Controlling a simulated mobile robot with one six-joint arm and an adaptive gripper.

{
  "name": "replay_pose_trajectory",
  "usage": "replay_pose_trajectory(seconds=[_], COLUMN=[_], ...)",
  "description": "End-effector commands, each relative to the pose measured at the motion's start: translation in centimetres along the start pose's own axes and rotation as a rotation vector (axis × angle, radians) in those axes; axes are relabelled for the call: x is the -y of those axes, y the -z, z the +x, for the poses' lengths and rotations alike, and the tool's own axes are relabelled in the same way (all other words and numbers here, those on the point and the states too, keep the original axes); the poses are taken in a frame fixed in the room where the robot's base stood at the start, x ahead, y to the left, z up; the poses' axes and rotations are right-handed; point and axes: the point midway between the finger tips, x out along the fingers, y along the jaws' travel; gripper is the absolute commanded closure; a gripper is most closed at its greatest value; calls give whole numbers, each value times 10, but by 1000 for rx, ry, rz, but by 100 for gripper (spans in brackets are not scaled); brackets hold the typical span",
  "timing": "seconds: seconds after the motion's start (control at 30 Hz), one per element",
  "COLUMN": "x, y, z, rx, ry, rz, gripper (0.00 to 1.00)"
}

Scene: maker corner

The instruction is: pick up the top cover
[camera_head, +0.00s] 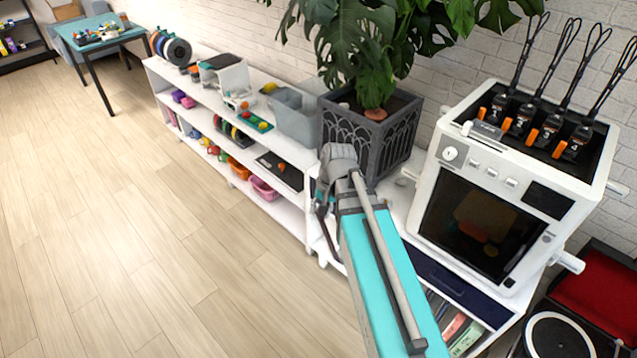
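I cannot pick out a separate top cover with certainty. The white 3D printer (433,222) stands at the right with a dark glass door and a dark top panel (597,147) that carries several black-and-orange units with cables. My teal arm reaches up from the bottom of the view to a grey wrist in front of the low shelf. My gripper (322,200) is mostly hidden behind the wrist and arm, left of the printer. Its fingers are too unclear to show whether they are open or shut, or whether they hold anything.
A plant in a dark grey pot (350,135) stands between the printer and the grey bin (295,122) on the low white shelf (245,205). A turntable (560,338) is at bottom right. A teal table (108,42) is far left. The wooden floor at left is clear.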

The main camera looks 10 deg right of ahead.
Motion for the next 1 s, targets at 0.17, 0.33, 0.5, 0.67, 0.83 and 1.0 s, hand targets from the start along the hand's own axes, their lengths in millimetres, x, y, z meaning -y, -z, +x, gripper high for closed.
replay_pose_trajectory(seconds=[0.17, 0.33, 0.5, 0.67, 0.83, 1.0], x=[-21, -29, -30, -30, -30, -30], y=[-33, -43, -43, -43, -43, -43], z=[24, 29, 28, 28, 28, 28], rx=[-32, -39, -40, -40, -39, -39], ry=[-147, -219, -236, -235, -234, -233], rz=[-242, -360, -385, -383, -382, -382], gripper=[57, 57, 57, 57, 43, 43])
